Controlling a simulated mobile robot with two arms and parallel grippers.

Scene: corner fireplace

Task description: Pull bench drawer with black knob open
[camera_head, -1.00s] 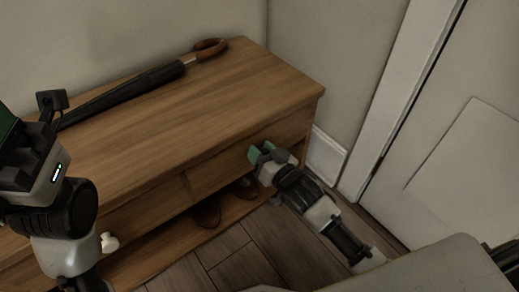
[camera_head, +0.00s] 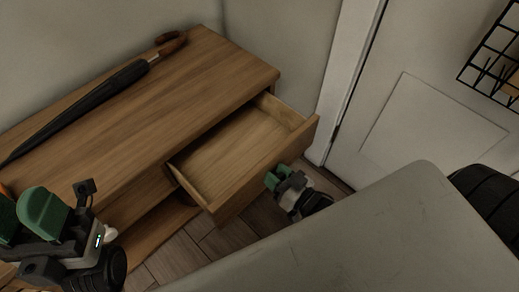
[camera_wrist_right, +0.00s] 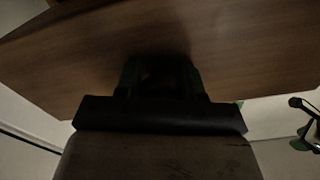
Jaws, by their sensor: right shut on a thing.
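The wooden bench (camera_head: 130,125) stands against the wall. Its right drawer (camera_head: 235,155) is pulled well out, and its inside is empty. My right gripper (camera_head: 278,176) is at the middle of this drawer's front, shut on its knob. The knob itself is hidden by the fingers. In the right wrist view the drawer front (camera_wrist_right: 245,60) fills the upper part, and the dark fingers (camera_wrist_right: 160,78) reach up to it. My left gripper (camera_head: 25,216) is open and empty, in front of the bench's left part.
A black umbrella (camera_head: 80,108) with a brown handle lies along the back of the bench top. A white door (camera_head: 430,115) and a black wire basket (camera_head: 495,65) are at right. Wooden floor (camera_head: 230,238) shows below the drawer.

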